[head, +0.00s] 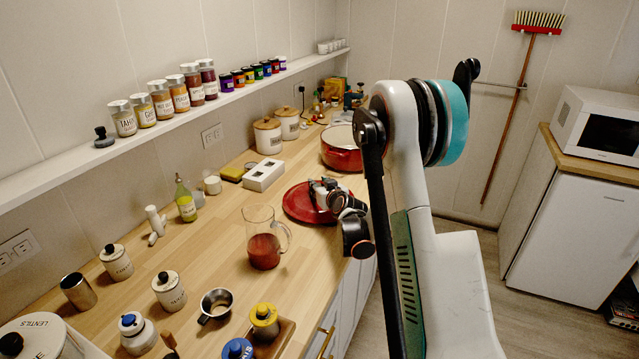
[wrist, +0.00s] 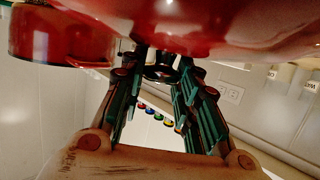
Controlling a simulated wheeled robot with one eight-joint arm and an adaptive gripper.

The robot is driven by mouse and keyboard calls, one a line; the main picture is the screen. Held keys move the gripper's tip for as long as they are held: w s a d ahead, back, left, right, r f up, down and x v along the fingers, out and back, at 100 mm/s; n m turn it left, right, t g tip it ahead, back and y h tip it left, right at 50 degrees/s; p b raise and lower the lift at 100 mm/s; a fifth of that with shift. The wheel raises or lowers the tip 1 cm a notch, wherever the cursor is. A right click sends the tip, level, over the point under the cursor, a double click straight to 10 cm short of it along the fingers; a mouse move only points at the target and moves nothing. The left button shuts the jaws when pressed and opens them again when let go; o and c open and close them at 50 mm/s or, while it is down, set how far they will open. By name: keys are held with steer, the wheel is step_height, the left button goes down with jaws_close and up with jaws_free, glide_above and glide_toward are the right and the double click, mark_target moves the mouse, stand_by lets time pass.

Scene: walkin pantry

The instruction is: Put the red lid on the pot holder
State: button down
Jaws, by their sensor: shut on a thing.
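The red lid (head: 297,206) is a wide round disc over the counter's right edge, just in front of the red pot (head: 341,158). My gripper (head: 326,190) is above the lid and shut on its dark knob. In the wrist view, my gripper's two fingers (wrist: 161,72) close around the knob, and the glossy red lid (wrist: 205,22) fills the top. The red pot (wrist: 55,40) shows at upper left there. In the head view I cannot tell whether the lid touches the counter. I cannot make out the pot holder.
A glass jug (head: 264,240) with red liquid stands close to the lid's near left side. A white block (head: 263,176) and canisters (head: 268,136) are behind on the left. The wooden counter (head: 215,235) is bare left of the jug. Several jars stand at the near end.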

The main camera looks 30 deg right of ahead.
steer(key=c, duration=1.2)
jaws_free()
steer(key=shift+r, duration=0.15)
steer(key=p+v, duration=0.2)
steer(key=v, duration=1)
steer(key=shift+s, duration=0.1)
